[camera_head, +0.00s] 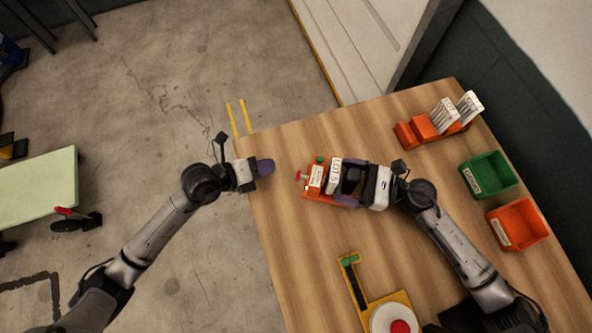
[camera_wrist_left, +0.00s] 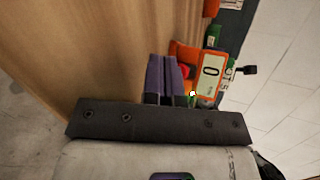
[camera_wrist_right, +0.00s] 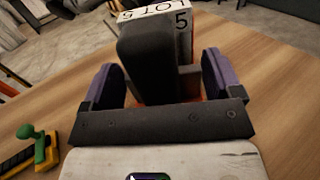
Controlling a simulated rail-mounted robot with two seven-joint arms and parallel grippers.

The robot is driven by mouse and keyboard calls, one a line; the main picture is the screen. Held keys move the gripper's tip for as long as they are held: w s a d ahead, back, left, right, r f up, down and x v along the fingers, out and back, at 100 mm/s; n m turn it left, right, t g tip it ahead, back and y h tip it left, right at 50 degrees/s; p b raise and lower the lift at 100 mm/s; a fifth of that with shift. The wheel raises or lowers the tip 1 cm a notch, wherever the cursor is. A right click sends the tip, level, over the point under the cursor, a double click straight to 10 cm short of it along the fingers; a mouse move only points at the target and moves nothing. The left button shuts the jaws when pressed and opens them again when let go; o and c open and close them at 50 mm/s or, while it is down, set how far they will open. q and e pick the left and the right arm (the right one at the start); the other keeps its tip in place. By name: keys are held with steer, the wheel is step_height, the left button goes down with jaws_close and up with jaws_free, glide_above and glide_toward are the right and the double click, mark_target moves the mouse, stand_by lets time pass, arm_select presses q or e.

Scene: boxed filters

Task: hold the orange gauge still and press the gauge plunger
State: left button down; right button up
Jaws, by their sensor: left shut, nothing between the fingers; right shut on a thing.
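The orange gauge (camera_head: 310,191) lies on the table with a white display; the left wrist view shows a "0" on the display (camera_wrist_left: 211,73). The red plunger (camera_head: 300,175) sticks out of its left end. A white box marked LOT 5 (camera_head: 334,174) stands in the gauge, in front of a dark block (camera_wrist_right: 150,62). My right gripper (camera_head: 350,187) has its purple fingers on either side of the gauge and is shut on it. My left gripper (camera_head: 271,167) is shut and empty at the table's left edge, pointing at the plunger, with a gap between.
An orange rack (camera_head: 407,136) with white boxes stands at the back right. A green bin (camera_head: 488,174) and an orange bin (camera_head: 517,224) sit along the right edge. A yellow fixture (camera_head: 374,303) with a red button lies in front. Table between the left gripper and gauge is clear.

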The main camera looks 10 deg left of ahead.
mark_target(281, 176)
arm_select(q)
steer(key=shift+s+d, duration=0.2)
steer(key=shift+d, duration=1.6)
steer(key=shift+d, duration=0.15)
stand_by(0.7)
steer(key=shift+d, duration=0.3)
steer(key=shift+s+d, duration=0.1)
steer(key=shift+d, duration=0.75)
stand_by(1.0)
steer(key=shift+s+d+r, duration=0.1)
steer(key=shift+s+d, duration=0.05)
steer(key=shift+d, duration=0.45)
stand_by(0.7)
steer(key=shift+a, duration=1.65)
steer(key=shift+w+a, duration=0.2)
steer(key=shift+a, duration=1.1)
steer(key=shift+w+a, duration=0.15)
steer(key=shift+a, duration=1.1)
